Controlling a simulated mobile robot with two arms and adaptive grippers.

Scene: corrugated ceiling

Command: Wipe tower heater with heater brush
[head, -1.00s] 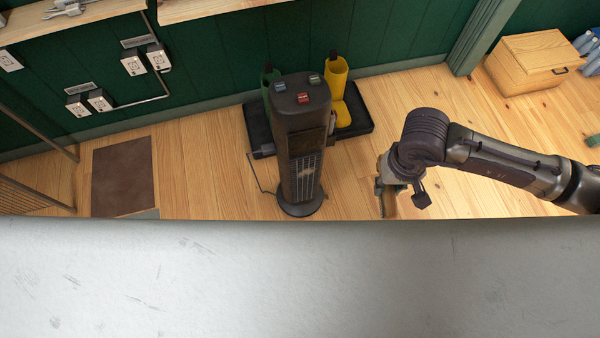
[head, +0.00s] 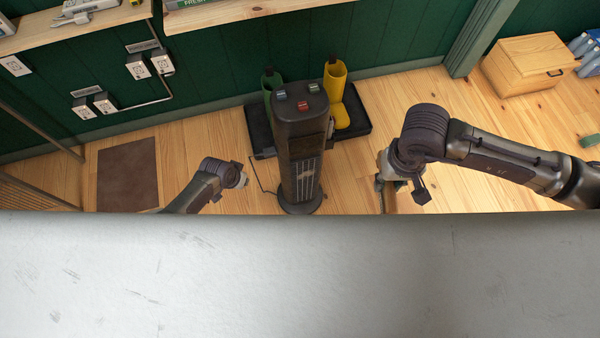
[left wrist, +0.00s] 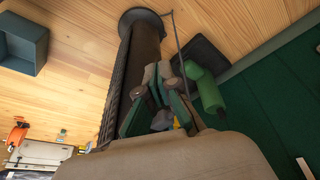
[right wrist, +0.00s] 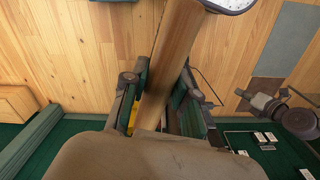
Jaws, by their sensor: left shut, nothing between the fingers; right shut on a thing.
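The dark tower heater (head: 300,150) stands upright on the wooden floor, with a round base, a front grille and colored buttons on top. In the left wrist view the heater (left wrist: 116,85) runs down behind my left gripper (left wrist: 162,72). My left gripper (head: 242,176) is shut and empty, left of the heater and apart from it in the head view. My right gripper (head: 384,182) is right of the heater and shut on a wooden handle (right wrist: 172,55), taken as the heater brush. The brush (head: 390,202) is mostly hidden in the head view; its bristles cannot be made out.
A wooden box (head: 530,65) stands back right. A brown mat (head: 126,175) lies left. A cord trails left of the heater. Floor between heater and right arm is clear.

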